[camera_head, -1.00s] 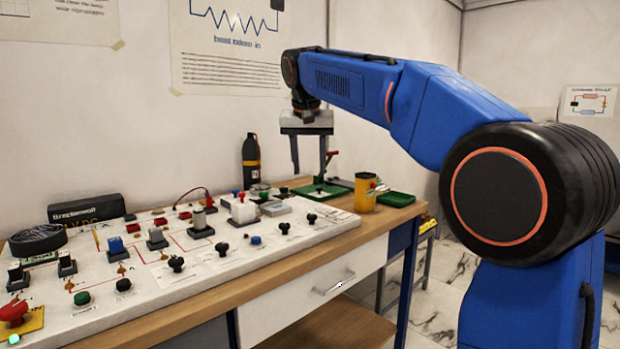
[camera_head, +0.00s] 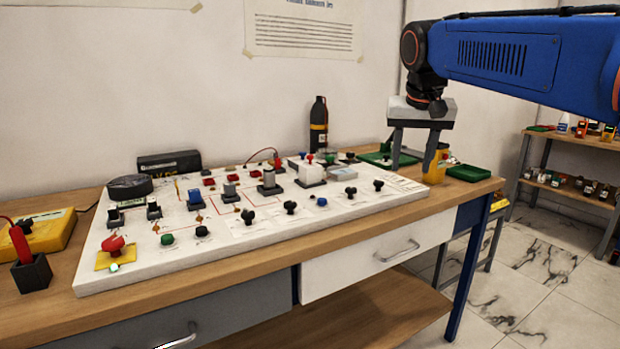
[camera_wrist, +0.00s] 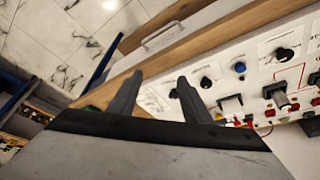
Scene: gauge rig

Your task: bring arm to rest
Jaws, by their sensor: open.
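My gripper (camera_head: 414,150) hangs from the blue arm above the right end of the workbench (camera_head: 400,222). Its two fingers are apart, with nothing between them that I can make out as held. In the wrist view my gripper (camera_wrist: 158,88) also shows spread fingers, with the bench edge and white panel beyond. The white gauge panel (camera_head: 270,228) lies on the bench to the left of my gripper, with knobs, switches and a red button (camera_head: 113,245). A yellow cup (camera_head: 436,170) stands just behind or beside the right finger.
Green trays (camera_head: 468,173) lie at the bench's right end. A dark bottle (camera_head: 318,124) stands by the wall. A yellow meter (camera_head: 45,232) and a dark block holder (camera_head: 31,272) sit at the left. A shelf (camera_head: 570,190) stands at the far right, with open floor before it.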

